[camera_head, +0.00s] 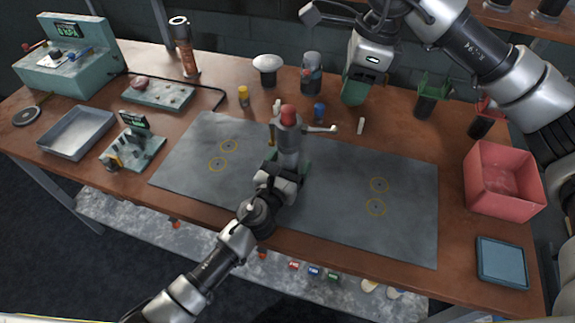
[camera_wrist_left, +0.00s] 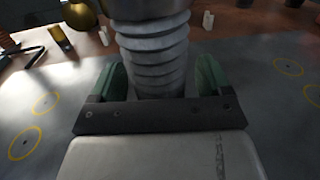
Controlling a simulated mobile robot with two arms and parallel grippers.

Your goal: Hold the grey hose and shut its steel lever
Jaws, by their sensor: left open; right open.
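The grey hose (camera_head: 289,142) stands upright on the grey mat, with a red cap (camera_head: 288,115) on top. Its steel lever (camera_head: 322,129) sticks out to the right near the top. My left gripper (camera_head: 290,165) is at the lower part of the hose, on its near side. In the left wrist view the ribbed hose (camera_wrist_left: 154,60) rises between the two green fingers of my left gripper (camera_wrist_left: 160,80), which are open with small gaps beside it. My right gripper (camera_head: 354,92) is open and empty above the back of the table, up and right of the lever.
The grey mat (camera_head: 340,200) has yellow ring marks and is clear on both sides. A pink bin (camera_head: 503,208) and a blue tray (camera_head: 503,262) are at right.

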